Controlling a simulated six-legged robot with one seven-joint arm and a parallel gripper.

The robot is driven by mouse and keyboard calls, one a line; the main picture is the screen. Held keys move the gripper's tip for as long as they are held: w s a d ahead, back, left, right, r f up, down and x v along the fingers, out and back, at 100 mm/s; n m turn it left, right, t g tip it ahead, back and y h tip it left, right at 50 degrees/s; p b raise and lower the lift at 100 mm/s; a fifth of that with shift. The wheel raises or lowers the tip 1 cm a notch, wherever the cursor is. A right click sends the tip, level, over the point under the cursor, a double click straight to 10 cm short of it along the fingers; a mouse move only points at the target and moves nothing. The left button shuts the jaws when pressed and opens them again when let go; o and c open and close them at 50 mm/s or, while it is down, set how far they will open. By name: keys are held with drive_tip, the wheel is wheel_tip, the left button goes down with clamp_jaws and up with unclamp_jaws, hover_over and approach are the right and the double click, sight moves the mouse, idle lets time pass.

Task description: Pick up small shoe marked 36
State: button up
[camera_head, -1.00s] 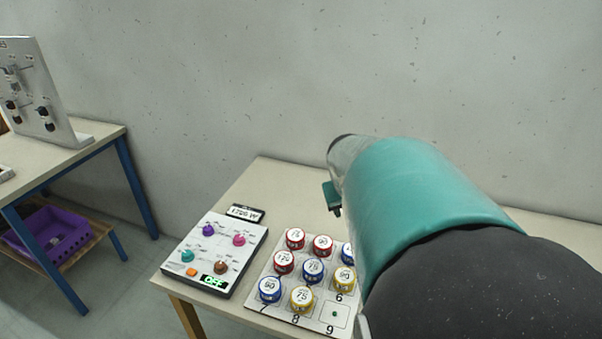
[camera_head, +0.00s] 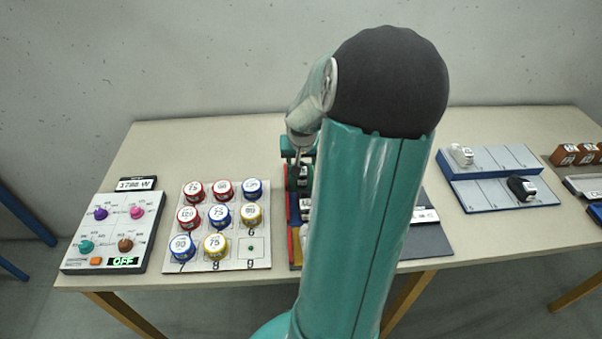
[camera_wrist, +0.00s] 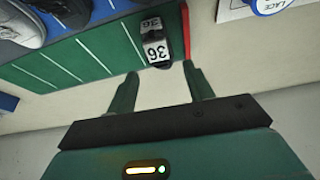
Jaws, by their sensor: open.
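The small dark shoe marked 36 (camera_wrist: 156,52) shows in the wrist view, with white labels on it. It sits on a green lined board (camera_wrist: 95,52), close to the red strip (camera_wrist: 186,30) at its edge. My gripper (camera_wrist: 160,71) is open and empty, its two green fingers apart. In that picture the shoe lies just beyond the fingertips and between their lines; I cannot tell the exact gap. In the head view my arm hides most of this board, and the shoe cannot be made out clearly.
Other shoes (camera_wrist: 20,22) stand on a blue strip beside the green board. In the head view, a board of coloured tins (camera_head: 212,263) and a control panel (camera_head: 85,255) lie left. A blue-edged rack (camera_head: 497,195) with a white shoe (camera_head: 461,155) and a black shoe (camera_head: 521,188) stands right.

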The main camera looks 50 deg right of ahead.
sight(302, 180)
drive_tip(key=shift+x, duration=3.05)
drive_tip(key=shift+c, duration=0.4)
drive_tip(key=c, duration=0.7)
